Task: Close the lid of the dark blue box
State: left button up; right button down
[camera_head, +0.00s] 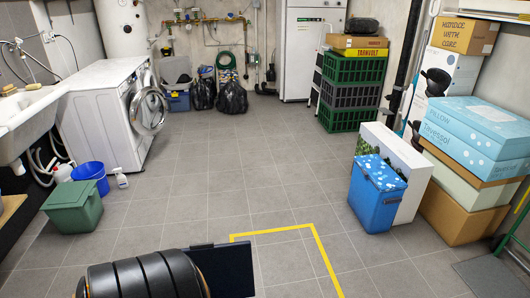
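A flat, very dark blue panel (232,270) stands at the bottom edge, left of centre. It looks like a raised lid of the dark blue box, but the box body is out of view or hidden, so I cannot be sure. A black ribbed cylinder, seemingly part of my arm, covers the panel's left and lower part. I cannot tell whether the two touch. Neither of my grippers is in view.
Yellow tape (318,238) marks the floor beside the panel. A blue box (376,200) with a speckled top stands right, near stacked cartons (465,155). A green bin (75,207), blue bucket (90,176) and washing machine (112,115) stand left. The middle floor is clear.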

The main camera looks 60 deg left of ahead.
aim_at(227, 269)
jog(key=i+l, duration=0.25)
jog(key=i, duration=0.15)
jog(key=i+l+u, duration=0.1)
jog(key=i+l, duration=0.15)
jog(key=i+u, duration=0.25)
jog(key=u, duration=0.2)
jog(key=i+u, duration=0.25)
jog(key=u, duration=0.2)
jog(key=i+l+u, duration=0.15)
jog(key=u, duration=0.25)
jog(key=i+l+u, duration=0.25)
jog(key=u, duration=0.2)
jog(key=i, duration=0.05)
